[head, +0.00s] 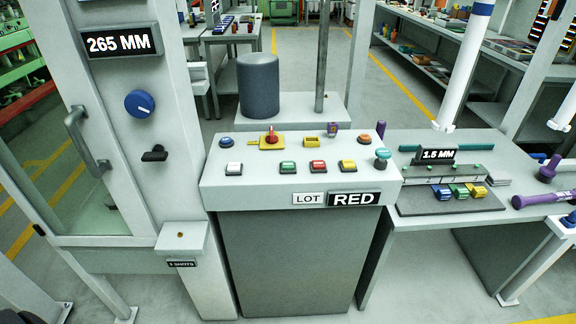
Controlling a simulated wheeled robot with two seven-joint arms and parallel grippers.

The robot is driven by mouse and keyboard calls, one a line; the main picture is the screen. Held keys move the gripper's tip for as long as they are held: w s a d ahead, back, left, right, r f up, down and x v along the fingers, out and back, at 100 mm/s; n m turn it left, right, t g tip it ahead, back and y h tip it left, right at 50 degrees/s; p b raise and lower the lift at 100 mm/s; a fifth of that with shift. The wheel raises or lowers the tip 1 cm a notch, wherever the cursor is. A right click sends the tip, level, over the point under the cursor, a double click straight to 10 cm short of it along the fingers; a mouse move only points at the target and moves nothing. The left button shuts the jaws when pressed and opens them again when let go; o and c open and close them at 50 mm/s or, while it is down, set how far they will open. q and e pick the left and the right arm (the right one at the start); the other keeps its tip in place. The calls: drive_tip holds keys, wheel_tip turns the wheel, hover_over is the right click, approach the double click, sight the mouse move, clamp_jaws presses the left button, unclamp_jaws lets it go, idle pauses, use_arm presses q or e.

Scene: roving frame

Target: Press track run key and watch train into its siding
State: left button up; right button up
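No train or siding is recognizable in the head view. A grey console (245,187) stands in the middle with keys on its sloped top; none is readably marked as the track run key. Its front row has a white key (234,168), a green key (288,167), a red key (318,166) and a yellow key (348,165). Behind are a blue button (227,141), a red knob on a yellow base (270,139) and an orange button (364,139). A teal knob (382,155) is at the right. Neither gripper can be made out.
A signed panel (107,115) reading 265 MM, with a blue dial (139,104), stands left. Right is a bench (480,146) with a 1.5 MM sign (437,154) and purple tools (540,199). A dark cylinder (258,85) stands behind the console; a "RED" sign (354,199) is on its front.

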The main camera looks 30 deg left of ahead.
use_arm(q)
clamp_jaws()
idle(0.4)
idle(1.3)
